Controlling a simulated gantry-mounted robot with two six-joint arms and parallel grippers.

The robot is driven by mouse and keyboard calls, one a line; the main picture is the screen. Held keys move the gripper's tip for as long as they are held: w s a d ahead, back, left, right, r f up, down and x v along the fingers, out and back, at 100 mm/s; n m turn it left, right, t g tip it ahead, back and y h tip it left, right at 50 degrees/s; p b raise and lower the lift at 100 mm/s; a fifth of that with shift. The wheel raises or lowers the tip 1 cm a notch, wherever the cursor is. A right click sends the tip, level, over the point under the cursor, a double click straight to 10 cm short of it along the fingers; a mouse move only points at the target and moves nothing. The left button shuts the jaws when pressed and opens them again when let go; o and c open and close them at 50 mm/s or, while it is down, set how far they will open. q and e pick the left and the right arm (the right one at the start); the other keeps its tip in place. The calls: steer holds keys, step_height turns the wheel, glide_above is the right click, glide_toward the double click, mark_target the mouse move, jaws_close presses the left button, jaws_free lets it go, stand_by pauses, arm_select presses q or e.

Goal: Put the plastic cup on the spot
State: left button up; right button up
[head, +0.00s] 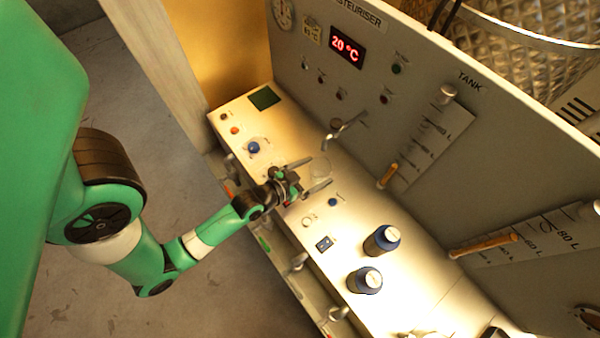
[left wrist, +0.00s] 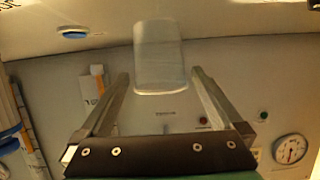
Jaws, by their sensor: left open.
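The plastic cup (head: 320,167) is clear and pale. It stands on the lit counter in the head view. In the left wrist view the cup (left wrist: 158,52) appears straight ahead, just beyond and between the fingertips. My left gripper (head: 319,173) is open, with its two fingers pointing at the cup, one toward either side of it. I cannot tell if they touch it. Both fingers also show apart in the left wrist view (left wrist: 160,75). A small pale round mark (head: 309,221) lies on the counter near the gripper; I cannot tell whether it is the spot. My right gripper is out of view.
Several handles line the counter's front edge.

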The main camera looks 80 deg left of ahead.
arm_select(q)
steer(key=v, duration=0.9)
steer(key=shift+f, duration=0.1)
steer(key=shift+s+d, duration=0.15)
steer(key=shift+s, duration=0.15)
steer(key=shift+r, duration=0.25)
